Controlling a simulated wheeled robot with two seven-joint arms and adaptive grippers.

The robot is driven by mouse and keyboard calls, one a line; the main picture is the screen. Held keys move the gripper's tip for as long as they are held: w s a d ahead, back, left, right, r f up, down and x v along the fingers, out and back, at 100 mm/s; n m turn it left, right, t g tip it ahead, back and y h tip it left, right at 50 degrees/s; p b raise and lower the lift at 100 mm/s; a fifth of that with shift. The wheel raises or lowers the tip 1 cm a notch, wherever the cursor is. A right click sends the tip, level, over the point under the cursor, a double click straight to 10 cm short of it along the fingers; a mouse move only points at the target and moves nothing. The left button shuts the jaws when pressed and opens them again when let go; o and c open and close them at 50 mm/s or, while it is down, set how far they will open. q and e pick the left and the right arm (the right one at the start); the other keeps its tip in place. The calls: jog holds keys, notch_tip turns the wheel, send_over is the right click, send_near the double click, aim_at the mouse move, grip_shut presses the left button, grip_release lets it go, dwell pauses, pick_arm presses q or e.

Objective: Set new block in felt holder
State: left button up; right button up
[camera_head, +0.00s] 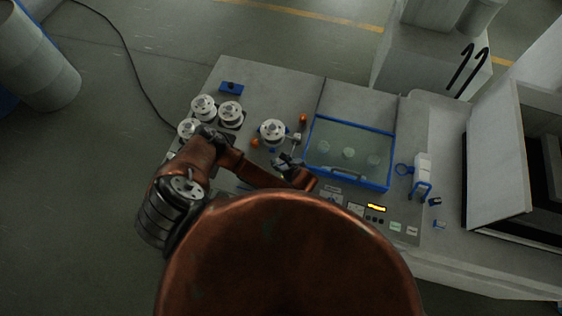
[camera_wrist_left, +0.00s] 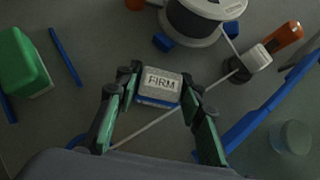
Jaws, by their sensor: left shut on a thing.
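In the left wrist view a pale grey block marked FIRM (camera_wrist_left: 160,84), with a blue lower edge, sits between the fingertips of my left gripper (camera_wrist_left: 158,79). The gripper is shut on it. In the head view the left gripper (camera_head: 288,165) is over the bench, left of the blue-framed tank, and the block cannot be made out there. A small pale block in a dark mount (camera_wrist_left: 254,62), perhaps the felt holder, lies up and right of the held block, by the thin wire. My right gripper is not in view.
A white spool (camera_wrist_left: 205,18) stands just beyond the gripper; an orange knob (camera_wrist_left: 286,36) is beside the mount. A green block (camera_wrist_left: 24,62) lies left between blue strips. The blue-framed tank (camera_head: 391,172) borders the right. More spools (camera_head: 230,112) stand at the left.

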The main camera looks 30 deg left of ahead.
aim_at(277, 160)
pick_arm(q)
jog(key=shift+r, duration=0.1)
jog(key=shift+r, duration=0.55)
jog(key=s+r, duration=0.2)
jog(key=r, duration=0.1)
jog(key=s+r, duration=0.1)
jog(key=r, duration=0.1)
jog(key=shift+d+r+b, duration=0.1)
jog(key=shift+b, duration=0.3)
jog(key=s+r+p, duration=0.2)
jog(key=s+r, duration=0.4)
jog(key=s, duration=0.5)
jog(key=shift+d+r, duration=0.25)
jog(key=shift+d, duration=0.1)
